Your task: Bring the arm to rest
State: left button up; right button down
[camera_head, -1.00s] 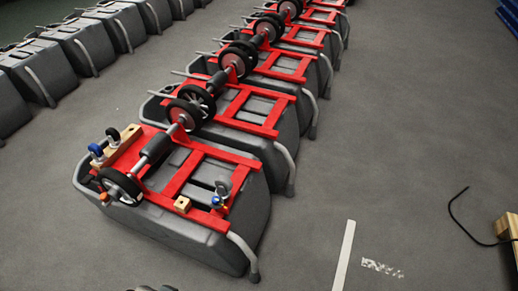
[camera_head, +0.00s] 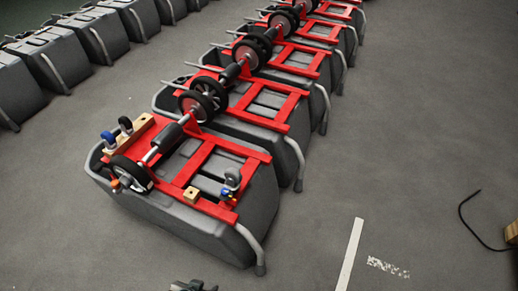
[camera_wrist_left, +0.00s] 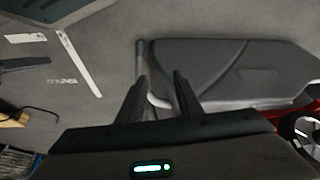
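My left gripper (camera_head: 193,286) shows only at the bottom edge of the head view, in front of the nearest tank. In the left wrist view its two dark fingers (camera_wrist_left: 158,88) stand apart with nothing between them. The nearest grey scrubber tank (camera_head: 180,215) lies on the floor with a red frame (camera_head: 200,165) on top. In the left wrist view a grey tank (camera_wrist_left: 225,70) lies beyond the fingers; I cannot tell the exact distance.
A row of similar tanks with red frames and black wheels (camera_head: 203,98) runs to the back. More grey tanks (camera_head: 75,55) stand at the left. A black cable (camera_head: 470,222) and a wooden block (camera_head: 512,233) lie at the right. The floor (camera_head: 400,130) between is mostly clear.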

pick_arm(q)
jog(key=s+d+f+t, duration=0.1)
jog(key=f, duration=0.8)
jog(key=s+d+f+t+h, duration=0.1)
jog(key=s+d+f, duration=0.1)
jog(key=f, duration=0.7)
jog(key=shift+d+t, duration=0.15)
jog(key=shift+t, duration=0.15)
